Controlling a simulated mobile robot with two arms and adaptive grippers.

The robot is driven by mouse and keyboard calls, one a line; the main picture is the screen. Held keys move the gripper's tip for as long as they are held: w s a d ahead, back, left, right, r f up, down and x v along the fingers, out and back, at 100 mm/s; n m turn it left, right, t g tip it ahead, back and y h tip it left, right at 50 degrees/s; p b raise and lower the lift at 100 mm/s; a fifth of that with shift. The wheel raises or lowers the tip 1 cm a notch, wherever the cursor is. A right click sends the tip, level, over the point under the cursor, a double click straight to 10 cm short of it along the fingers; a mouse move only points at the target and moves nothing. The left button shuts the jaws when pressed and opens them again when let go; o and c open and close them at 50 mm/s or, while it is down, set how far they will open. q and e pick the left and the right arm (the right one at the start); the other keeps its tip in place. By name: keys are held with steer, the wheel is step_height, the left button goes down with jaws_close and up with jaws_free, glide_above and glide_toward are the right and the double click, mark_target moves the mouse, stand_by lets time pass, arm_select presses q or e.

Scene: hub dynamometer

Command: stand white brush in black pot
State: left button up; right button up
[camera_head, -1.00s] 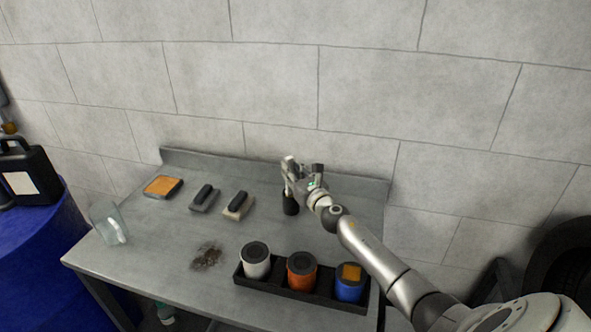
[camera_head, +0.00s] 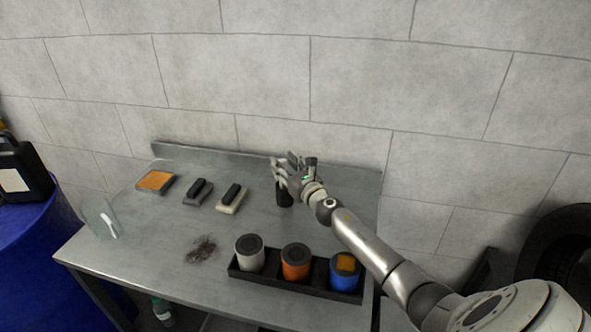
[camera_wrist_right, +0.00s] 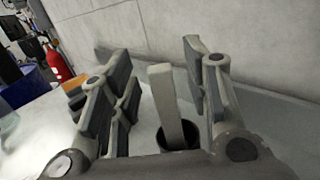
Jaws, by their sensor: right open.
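The black pot (camera_head: 284,196) stands on the grey bench near the back, just below my right gripper (camera_head: 289,172). In the right wrist view, the pale handle of the white brush (camera_wrist_right: 166,104) stands upright, leaning slightly, with its lower end in the black pot (camera_wrist_right: 181,137). My right gripper (camera_wrist_right: 160,95) is open, with one finger apart on each side of the handle. The fingers largely hide the brush in the head view. The lower part of the brush is hidden inside the pot. My left gripper is not in view.
A black tray (camera_head: 318,291) with white, orange and blue cans sits at the front right. Two dark-handled brushes (camera_head: 197,193) (camera_head: 231,198) and an orange-topped pad (camera_head: 156,181) lie at left. A clear container (camera_head: 102,218) stands at the left edge. Dark debris (camera_head: 202,249) lies mid-bench.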

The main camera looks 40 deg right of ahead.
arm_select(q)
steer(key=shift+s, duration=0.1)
arm_select(e)
steer(key=s, duration=1.2)
steer(key=shift+a, duration=0.45)
steer(key=shift+f, duration=0.15)
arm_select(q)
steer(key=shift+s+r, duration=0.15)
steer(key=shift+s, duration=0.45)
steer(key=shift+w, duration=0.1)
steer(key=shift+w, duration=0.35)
arm_select(e)
steer(key=shift+w, duration=0.1)
